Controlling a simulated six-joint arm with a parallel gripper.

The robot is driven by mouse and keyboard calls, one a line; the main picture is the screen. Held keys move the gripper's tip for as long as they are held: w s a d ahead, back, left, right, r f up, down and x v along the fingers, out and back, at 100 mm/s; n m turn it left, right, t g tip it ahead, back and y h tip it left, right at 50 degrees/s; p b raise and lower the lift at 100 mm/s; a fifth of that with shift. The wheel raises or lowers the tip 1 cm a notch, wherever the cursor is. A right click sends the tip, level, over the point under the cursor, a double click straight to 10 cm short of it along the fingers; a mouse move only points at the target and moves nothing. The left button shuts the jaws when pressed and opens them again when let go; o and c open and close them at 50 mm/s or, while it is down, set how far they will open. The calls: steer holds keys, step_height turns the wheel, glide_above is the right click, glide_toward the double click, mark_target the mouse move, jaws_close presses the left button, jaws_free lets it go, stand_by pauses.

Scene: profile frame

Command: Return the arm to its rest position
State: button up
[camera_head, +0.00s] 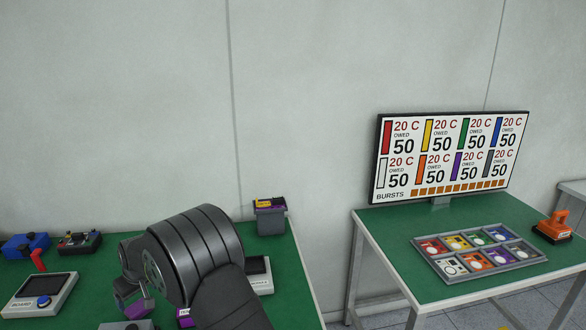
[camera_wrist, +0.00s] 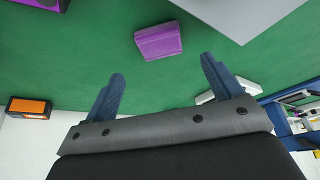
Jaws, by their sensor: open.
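My arm (camera_head: 195,255) reaches over the left green table in the head view and hides part of it. My gripper (camera_wrist: 161,68) shows in the wrist view with its two blue-grey fingers spread apart and nothing between them. A purple block (camera_wrist: 158,41) lies on the green surface beyond the fingertips, apart from them. In the head view, purple pieces show beside the arm, but I cannot tell which is that block.
The left table holds a grey box with a screen (camera_head: 42,294), a blue device (camera_head: 26,245), a black control box (camera_head: 79,243) and a dark bin (camera_head: 270,216). The right table carries a sign board (camera_head: 449,157), a compartment tray (camera_head: 478,253) and an orange tool (camera_head: 552,227).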

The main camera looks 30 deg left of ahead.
mark_target(139, 308)
steer(key=x, duration=0.8)
steer(key=shift+f, duration=0.1)
steer(key=shift+r, duration=1.5)
